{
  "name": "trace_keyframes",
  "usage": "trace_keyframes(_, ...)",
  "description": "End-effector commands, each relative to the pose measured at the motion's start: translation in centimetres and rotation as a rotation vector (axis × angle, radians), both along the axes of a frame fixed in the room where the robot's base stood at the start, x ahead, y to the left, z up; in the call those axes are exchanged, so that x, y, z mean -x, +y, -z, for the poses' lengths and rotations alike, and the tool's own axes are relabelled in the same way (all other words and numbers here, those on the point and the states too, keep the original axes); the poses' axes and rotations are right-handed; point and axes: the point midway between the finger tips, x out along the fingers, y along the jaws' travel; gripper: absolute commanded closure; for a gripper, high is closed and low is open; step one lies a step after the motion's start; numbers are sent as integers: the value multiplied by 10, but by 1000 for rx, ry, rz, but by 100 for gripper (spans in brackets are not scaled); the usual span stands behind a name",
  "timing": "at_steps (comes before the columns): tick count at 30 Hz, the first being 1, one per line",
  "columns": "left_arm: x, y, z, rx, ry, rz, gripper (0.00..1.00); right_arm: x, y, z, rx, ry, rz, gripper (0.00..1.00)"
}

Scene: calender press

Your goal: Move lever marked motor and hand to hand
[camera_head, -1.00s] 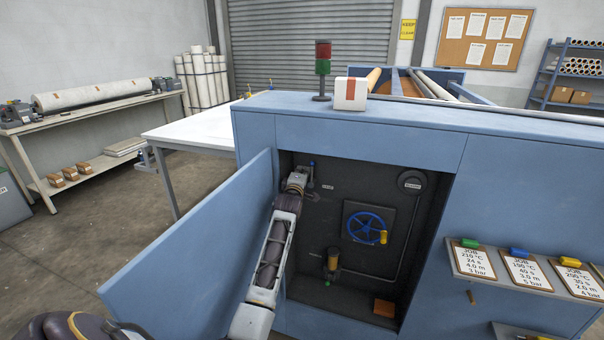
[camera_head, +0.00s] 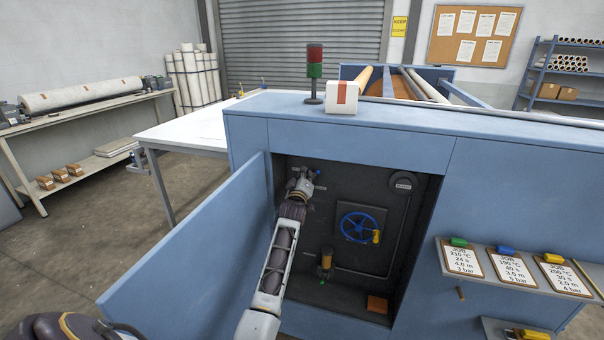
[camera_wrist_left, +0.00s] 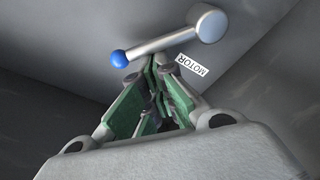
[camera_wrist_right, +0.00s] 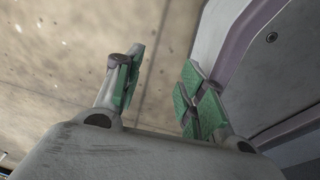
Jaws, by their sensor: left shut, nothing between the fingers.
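The lever is a silver arm with a blue ball end (camera_wrist_left: 119,58) and a round hub, next to a white MOTOR label (camera_wrist_left: 192,66) in the left wrist view. In the head view its blue ball (camera_head: 317,172) shows just right of my left gripper (camera_head: 304,178), which hides its hub. My left gripper is shut and empty, its fingertips (camera_wrist_left: 155,66) close against the lever arm; I cannot tell whether they touch. A small label (camera_head: 320,188) beside it is too small to read. My right gripper (camera_wrist_right: 158,88) is open and empty, over the floor, outside the head view.
The lever sits in an open recess of the blue press, its door (camera_head: 190,240) swung out left. Inside are a blue handwheel (camera_head: 357,227), a yellow-handled fitting (camera_head: 326,260) and an orange block (camera_head: 377,304). A shelf with job cards (camera_head: 515,268) is at right.

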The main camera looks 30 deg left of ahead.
Motion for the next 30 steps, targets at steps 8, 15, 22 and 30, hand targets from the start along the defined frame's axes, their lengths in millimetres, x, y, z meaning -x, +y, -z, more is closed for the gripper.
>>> trace_keyframes(8,-3,-14,5,-224,56,1,100,3,-9,-3,11,4,-2,60)
trace_keyframes(15,-6,-25,12,-429,105,1,100,5,-13,-3,12,3,-3,60)
trace_keyframes(22,-8,-33,19,-584,141,1,100,12,-13,-3,13,12,-2,60)
trace_keyframes(30,-9,-37,23,-670,161,1,100,16,-7,-2,7,14,-1,60)
